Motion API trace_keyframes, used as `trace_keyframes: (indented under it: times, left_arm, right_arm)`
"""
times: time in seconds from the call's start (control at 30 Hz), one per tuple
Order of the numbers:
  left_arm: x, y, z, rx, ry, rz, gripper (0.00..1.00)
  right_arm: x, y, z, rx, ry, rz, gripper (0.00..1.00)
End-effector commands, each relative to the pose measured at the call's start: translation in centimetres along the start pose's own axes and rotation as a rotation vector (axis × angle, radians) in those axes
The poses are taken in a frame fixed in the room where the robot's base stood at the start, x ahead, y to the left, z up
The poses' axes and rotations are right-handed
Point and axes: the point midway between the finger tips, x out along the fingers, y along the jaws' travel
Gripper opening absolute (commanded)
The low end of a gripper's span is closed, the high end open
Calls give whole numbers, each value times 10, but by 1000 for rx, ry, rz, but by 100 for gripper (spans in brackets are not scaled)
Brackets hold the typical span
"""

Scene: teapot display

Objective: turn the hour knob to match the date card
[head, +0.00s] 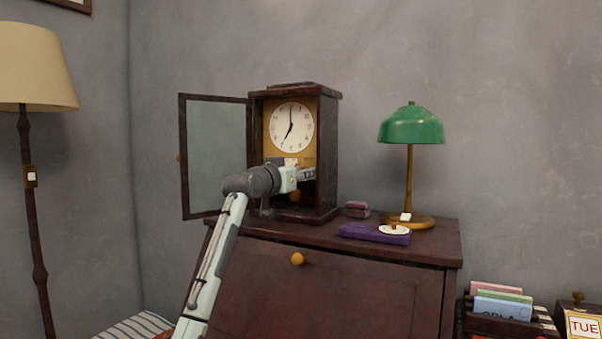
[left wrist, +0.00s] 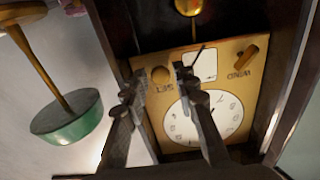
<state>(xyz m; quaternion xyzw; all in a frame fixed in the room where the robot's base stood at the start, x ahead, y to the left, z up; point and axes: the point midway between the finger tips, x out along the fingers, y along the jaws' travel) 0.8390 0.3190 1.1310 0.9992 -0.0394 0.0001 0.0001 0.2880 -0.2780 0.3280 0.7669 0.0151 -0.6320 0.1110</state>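A dark wooden clock (head: 329,150) stands on the cabinet with its glass door (head: 217,155) swung open to the left. Its white dial (head: 291,127) reads about seven o'clock. The left wrist view shows the dial (left wrist: 208,115) upside down on a brass plate. A round brass knob (left wrist: 160,75) sits on the plate beside small lettering; another, elongated knob (left wrist: 245,70) is to its right. My left gripper (left wrist: 158,78) is open, its fingertips either side of the round knob with visible gaps. A card reading TUE (head: 583,326) is at the lower right. My right gripper is not in view.
A green lamp (head: 411,126) and a purple item (head: 375,233) with a white disc are right of the clock on the cabinet (head: 440,240). A pendulum bob (head: 295,196) hangs below the dial. A floor lamp (head: 35,70) stands left.

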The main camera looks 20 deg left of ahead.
Motion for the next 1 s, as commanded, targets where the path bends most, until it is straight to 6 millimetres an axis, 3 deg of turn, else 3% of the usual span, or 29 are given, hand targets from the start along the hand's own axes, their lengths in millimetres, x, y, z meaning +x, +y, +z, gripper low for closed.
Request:
trace_keyframes:
  times: [0.13,0.37,0.73,1.0]
  left_arm:
    - [0,0,0,0,0,0,26]
    - [0,0,0,0,-1,0,0]
    - [0,0,1,-46,-1,1,0]
    - [0,1,1,-219,-1,0,0]
  right_arm:
    - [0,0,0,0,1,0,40]
    - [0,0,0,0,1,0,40]
    - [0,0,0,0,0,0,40]
    - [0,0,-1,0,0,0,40]
